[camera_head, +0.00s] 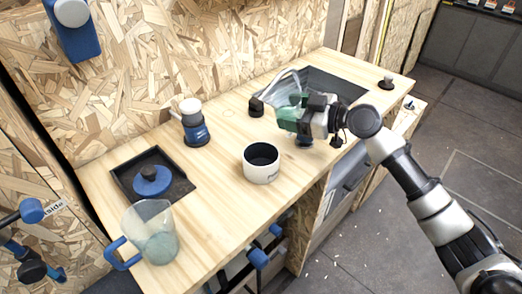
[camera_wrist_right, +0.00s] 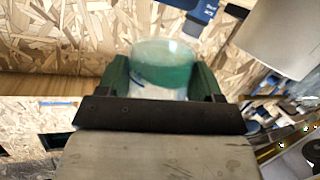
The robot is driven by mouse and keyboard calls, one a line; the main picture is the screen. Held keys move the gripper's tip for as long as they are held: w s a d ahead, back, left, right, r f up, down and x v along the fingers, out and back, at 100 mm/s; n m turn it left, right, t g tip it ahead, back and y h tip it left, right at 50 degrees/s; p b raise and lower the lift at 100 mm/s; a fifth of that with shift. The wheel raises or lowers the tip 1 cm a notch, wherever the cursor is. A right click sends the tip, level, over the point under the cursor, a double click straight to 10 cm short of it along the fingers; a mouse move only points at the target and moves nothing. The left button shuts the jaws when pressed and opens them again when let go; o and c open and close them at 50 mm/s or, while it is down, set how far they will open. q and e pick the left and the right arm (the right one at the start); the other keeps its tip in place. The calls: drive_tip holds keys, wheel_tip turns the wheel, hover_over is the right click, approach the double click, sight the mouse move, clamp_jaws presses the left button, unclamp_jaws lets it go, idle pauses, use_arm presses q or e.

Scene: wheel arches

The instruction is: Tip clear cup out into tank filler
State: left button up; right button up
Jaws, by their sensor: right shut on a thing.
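My right gripper (camera_head: 286,115) is shut on a clear cup (camera_head: 288,97) above the back right of the worktop, by the sink. In the right wrist view the cup (camera_wrist_right: 163,66) sits between the green fingers, its lower part looking green; I cannot tell whether it holds anything. Its tilt is unclear in the head view. No part is plainly marked as the tank filler. A white round pot (camera_head: 261,170) with a dark inside stands in front of the gripper, to its left. A blue round cap (camera_head: 152,181) lies in a square black recess (camera_head: 180,191).
A clear jug (camera_head: 150,234) with a blue handle stands at the worktop's front left corner. A blue bottle with a white top (camera_head: 194,123) stands at the back. A dark sink (camera_head: 335,84) lies behind the gripper. Bare wood (camera_head: 226,140) lies between bottle and pot.

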drive_tip(key=shift+s+a+r+n+h+p, duration=0.2)
drive_tip(key=shift+s+r+n+h+p, duration=0.15)
drive_tip(key=shift+r+n+p, duration=0.2)
drive_tip(key=shift+s+a+f+n, duration=0.15)
drive_tip(key=shift+s+f+n, duration=0.1)
drive_tip(key=shift+f, duration=0.05)
drive_tip(key=shift+s+a+f+t+p, duration=0.15)
drive_tip(key=shift+t+p, duration=0.15)
drive_tip(key=shift+p, duration=0.1)
drive_tip(key=shift+s+a+n+p, duration=0.1)
drive_tip(key=shift+s+n+p, duration=0.05)
drive_tip(key=shift+n+p, duration=0.3)
drive_tip(key=p, duration=0.1)
drive_tip(key=s+r+n+p, duration=0.1)
drive_tip(key=p, duration=0.1)
drive_tip(key=shift+s+a+n+h+p, duration=0.1)
drive_tip(key=shift+a+n+h+p, duration=0.15)
drive_tip(key=shift+a+p, duration=0.1)
drive_tip(key=n+p, duration=0.1)
drive_tip(key=n+t+p, duration=0.1)
drive_tip(key=n+p, duration=0.1)
drive_tip(key=shift+s+a+f, duration=0.1)
drive_tip(key=shift+f, duration=0.25)
drive_tip(key=shift+f+t+h+p, duration=0.15)
drive_tip(key=shift+t+h+p, duration=0.15)
drive_tip(key=shift+p, duration=0.15)
